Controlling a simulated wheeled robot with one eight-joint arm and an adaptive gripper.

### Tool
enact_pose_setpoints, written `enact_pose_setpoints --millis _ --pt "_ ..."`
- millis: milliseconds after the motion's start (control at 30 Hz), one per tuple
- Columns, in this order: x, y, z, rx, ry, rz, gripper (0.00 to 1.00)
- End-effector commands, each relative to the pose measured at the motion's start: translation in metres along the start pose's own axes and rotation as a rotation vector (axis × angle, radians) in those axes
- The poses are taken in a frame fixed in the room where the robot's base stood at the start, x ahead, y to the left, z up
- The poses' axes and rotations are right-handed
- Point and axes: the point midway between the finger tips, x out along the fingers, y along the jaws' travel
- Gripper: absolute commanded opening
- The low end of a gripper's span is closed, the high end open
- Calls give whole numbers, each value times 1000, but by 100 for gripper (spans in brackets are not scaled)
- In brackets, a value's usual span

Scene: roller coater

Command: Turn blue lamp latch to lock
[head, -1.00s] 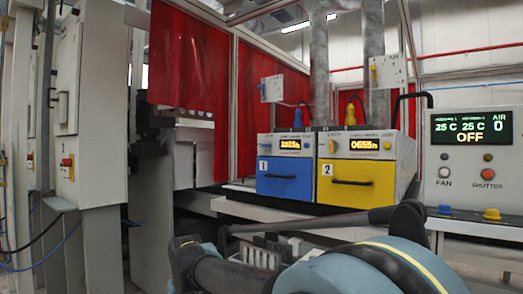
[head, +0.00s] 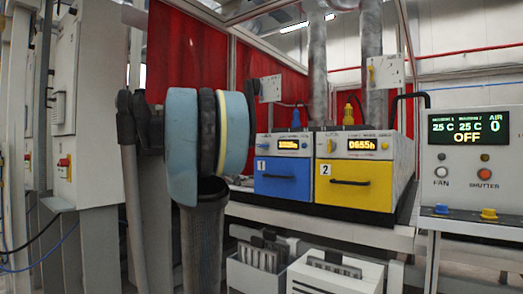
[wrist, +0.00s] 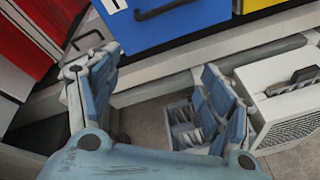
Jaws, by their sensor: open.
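The blue lamp drawer (head: 287,176), labelled 1, has a lit display above it and a handle on its front. A small knob (head: 263,146) sits left of that display; it is too small to tell which way it is turned. In the wrist view, the blue drawer's front (wrist: 170,22) shows at the top, with part of its handle; the latch is out of that view. My gripper (wrist: 158,65) is open and empty, its fingers spread below the blue drawer. In the head view my arm stands left of the blue lamp and my gripper cannot be made out.
The yellow lamp unit (head: 355,188), labelled 2, stands right of the blue one. White boxes (head: 335,277) are below the bench. A control box (head: 465,165) reads OFF at right. A red curtain (head: 174,60) hangs behind. A grey cabinet (head: 92,110) is at left.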

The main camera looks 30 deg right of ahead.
Motion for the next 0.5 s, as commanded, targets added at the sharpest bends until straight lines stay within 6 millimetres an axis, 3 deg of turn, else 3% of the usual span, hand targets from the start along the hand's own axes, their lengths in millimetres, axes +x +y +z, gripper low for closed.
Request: enact_pose_setpoints --millis 33,100,200,333,500 --pt "12 24 18 -95 -52 25 73" --pt "24 53 40 -229 -122 56 73" --pt "36 85 63 -390 -204 83 73" --pt "46 112 80 -526 -272 99 73" --pt "54 123 89 -588 -304 102 73"
